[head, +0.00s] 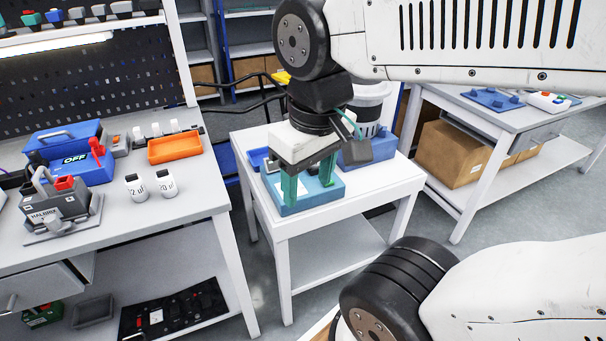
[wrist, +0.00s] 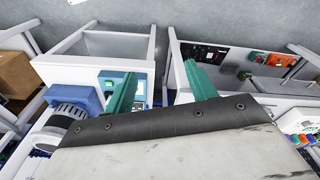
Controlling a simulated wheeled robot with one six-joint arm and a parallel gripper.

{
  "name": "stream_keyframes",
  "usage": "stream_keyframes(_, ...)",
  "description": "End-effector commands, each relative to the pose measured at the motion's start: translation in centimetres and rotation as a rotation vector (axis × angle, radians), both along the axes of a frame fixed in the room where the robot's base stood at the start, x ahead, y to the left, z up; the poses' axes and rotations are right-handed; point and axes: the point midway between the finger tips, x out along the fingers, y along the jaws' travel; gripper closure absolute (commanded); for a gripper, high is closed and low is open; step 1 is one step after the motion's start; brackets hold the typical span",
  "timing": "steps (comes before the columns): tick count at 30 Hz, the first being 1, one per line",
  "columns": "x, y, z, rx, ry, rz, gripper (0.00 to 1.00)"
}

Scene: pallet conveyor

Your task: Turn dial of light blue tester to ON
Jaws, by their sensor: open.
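The light blue tester (head: 308,192) sits on the small white table in the head view. My gripper (head: 309,182) is over it, its two green fingers pointing down and spread apart, with nothing between them. The fingers and the palm cover much of the tester's top. Whether the fingertips touch it I cannot tell. In the wrist view my gripper (wrist: 160,83) shows two separate fingers, and part of the tester (wrist: 108,77) shows around the left finger. The dial and its setting cannot be made out in either view.
A blue container (head: 368,150) and a small blue tray (head: 259,158) stand close to the tester on the white table (head: 385,187). The left bench holds a blue box marked OFF (head: 88,168), an orange tray (head: 174,147) and small white cylinders. Another bench stands at right.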

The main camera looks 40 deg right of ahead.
Motion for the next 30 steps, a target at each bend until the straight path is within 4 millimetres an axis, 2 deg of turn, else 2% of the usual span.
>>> stream_keyframes(5, 4.5, -1.7, -0.4, -0.08, 0.055, 0.143, 0.44)
stream_keyframes(11, 11.9, -4.9, -2.7, -0.191, 0.148, 0.409, 0.44)
stream_keyframes(17, 19.1, -8.2, -7.2, -0.268, 0.256, 0.703, 0.44)
stream_keyframes(21, 23.4, -10.3, -11.5, -0.298, 0.333, 0.91, 0.44)
stream_keyframes(27, 27.3, -12.3, -16.9, -0.311, 0.408, 1.134, 0.44)
stream_keyframes(30, 28.2, -12.8, -18.4, -0.311, 0.426, 1.197, 0.44)
